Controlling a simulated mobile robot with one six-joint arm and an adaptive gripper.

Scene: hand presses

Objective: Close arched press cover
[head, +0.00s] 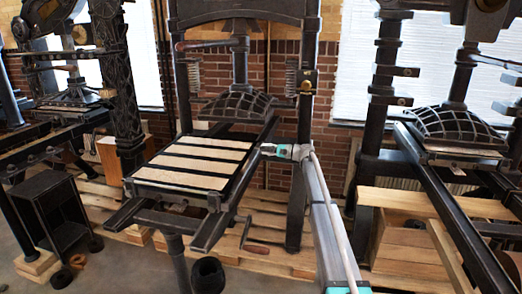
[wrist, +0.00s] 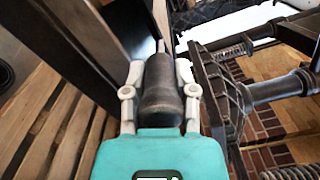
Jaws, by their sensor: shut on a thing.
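The middle hand press has a slatted, pale-striped panel (head: 195,160) lying flat on its bed, in front of a ribbed, arched dome (head: 238,106). I cannot tell for certain which of these parts is the cover. My gripper (head: 268,150) is at the panel's right edge, with my arm reaching in from the lower right. In the wrist view, my gripper (wrist: 160,75) is shut around a dark, rounded handle (wrist: 160,92), one finger on each side. What the handle joins is hidden. The dome also shows at the right of the wrist view (wrist: 232,88).
A similar press with an arched dome (head: 455,125) stands at the right, and another press (head: 75,95) at the left. Dark rails (head: 215,228) extend below the middle bed. Wooden pallets (head: 260,255) cover the floor beneath. A brick wall (head: 340,110) stands behind.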

